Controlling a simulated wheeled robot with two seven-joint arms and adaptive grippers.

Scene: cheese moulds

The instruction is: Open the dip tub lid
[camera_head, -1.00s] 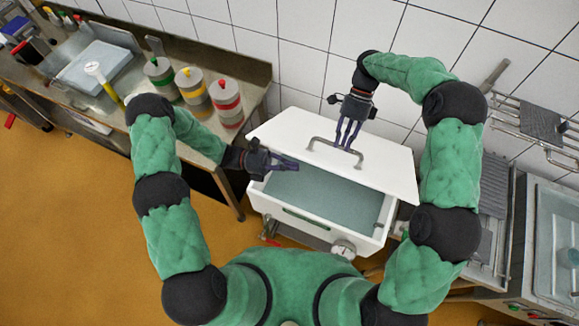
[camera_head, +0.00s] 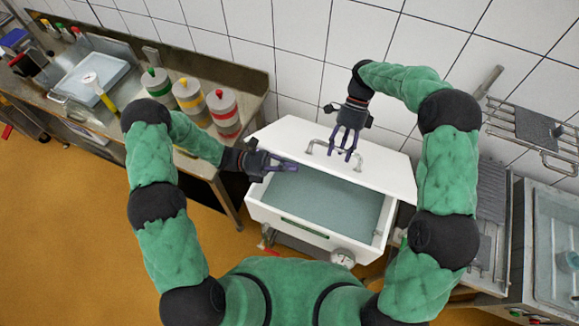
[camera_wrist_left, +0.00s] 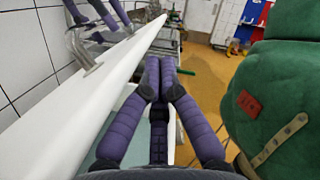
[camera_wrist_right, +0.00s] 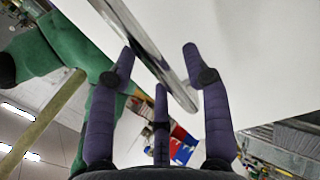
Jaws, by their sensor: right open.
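The dip tub (camera_head: 268,214) is a white box with teal liquid (camera_head: 325,200) inside. Its white lid (camera_head: 284,134) is raised off the front part, leaving a wide opening. A metal bar handle (camera_head: 309,149) is on the lid. My right gripper (camera_head: 346,152) is open at the handle. In the right wrist view, the handle (camera_wrist_right: 150,52) runs between its spread fingers, with no grip on it. My left gripper (camera_head: 290,166) is over the left of the opening, by the lid's edge. In the left wrist view its fingers (camera_wrist_left: 160,65) are together, with nothing visible between them.
A steel counter on the left carries several striped canisters (camera_head: 190,98) and a shallow tray (camera_head: 92,80). A dial gauge (camera_head: 342,257) is at the tub's front. A tiled wall (camera_head: 300,60) stands behind. A rack (camera_head: 540,130) and sink (camera_head: 560,240) are at the right.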

